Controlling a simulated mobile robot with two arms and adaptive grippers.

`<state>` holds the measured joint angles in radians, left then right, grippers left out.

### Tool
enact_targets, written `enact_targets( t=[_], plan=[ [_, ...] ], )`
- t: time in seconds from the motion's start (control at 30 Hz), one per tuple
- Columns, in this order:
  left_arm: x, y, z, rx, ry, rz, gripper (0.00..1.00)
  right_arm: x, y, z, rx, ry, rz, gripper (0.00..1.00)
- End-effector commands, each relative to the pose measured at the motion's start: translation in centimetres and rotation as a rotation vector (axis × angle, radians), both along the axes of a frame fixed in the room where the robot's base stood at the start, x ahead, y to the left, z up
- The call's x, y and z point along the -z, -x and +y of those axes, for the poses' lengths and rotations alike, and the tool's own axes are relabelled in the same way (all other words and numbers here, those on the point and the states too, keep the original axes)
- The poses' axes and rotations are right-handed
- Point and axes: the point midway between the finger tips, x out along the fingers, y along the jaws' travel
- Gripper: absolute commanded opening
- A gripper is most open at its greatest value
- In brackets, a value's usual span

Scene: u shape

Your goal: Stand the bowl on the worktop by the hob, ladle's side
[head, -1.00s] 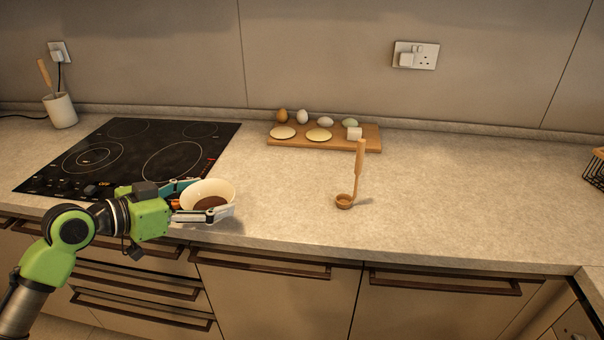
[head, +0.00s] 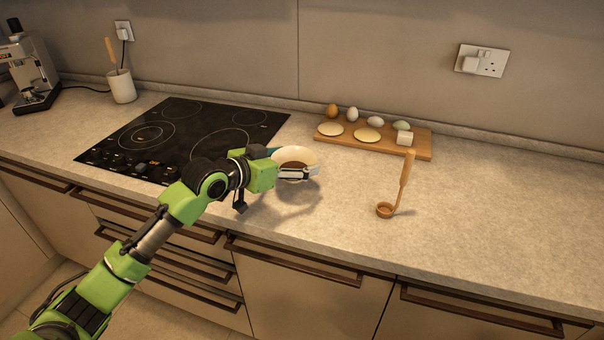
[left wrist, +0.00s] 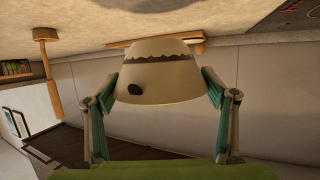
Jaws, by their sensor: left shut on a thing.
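The ladle (left wrist: 48,70) also shows at the left of the left wrist view. My right gripper is not in view.
A wooden board (head: 425,150) with eggs and pale round pieces lies behind, near the wall. A utensil pot (head: 122,87) and a coffee machine (head: 30,70) stand at the far left. The worktop's front edge runs below the arm. The right side is free.

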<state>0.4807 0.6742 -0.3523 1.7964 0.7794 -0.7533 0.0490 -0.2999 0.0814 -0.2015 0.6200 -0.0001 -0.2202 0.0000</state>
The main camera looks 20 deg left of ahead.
Motion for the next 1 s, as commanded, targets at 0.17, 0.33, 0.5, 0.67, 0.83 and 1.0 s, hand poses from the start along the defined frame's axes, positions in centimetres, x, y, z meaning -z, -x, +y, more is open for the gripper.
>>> enact_targets(
  t=[0.17,0.33,0.5,0.67,0.83,1.0],
  plan=[
    [1.2,-0.6,-1.0,0.0,0.002,-0.004,0.46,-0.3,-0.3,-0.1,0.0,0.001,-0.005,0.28],
    [3.1,-1.0,-1.9,0.0,0.001,0.0,0.46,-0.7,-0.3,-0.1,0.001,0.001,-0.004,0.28],
    [5.1,-1.0,-1.8,0.0,0.001,-0.002,0.46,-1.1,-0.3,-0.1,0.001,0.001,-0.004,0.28],
    [5.3,-1.0,-1.8,-0.001,0.001,-0.005,0.46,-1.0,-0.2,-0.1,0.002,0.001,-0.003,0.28],
    [5.4,-1.0,-1.8,-0.001,0.001,-0.005,0.46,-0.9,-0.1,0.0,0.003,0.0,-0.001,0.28],
    [5.7,-1.0,-1.7,-0.001,-0.001,-0.001,0.93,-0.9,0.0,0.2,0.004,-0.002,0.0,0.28]
  ],
)
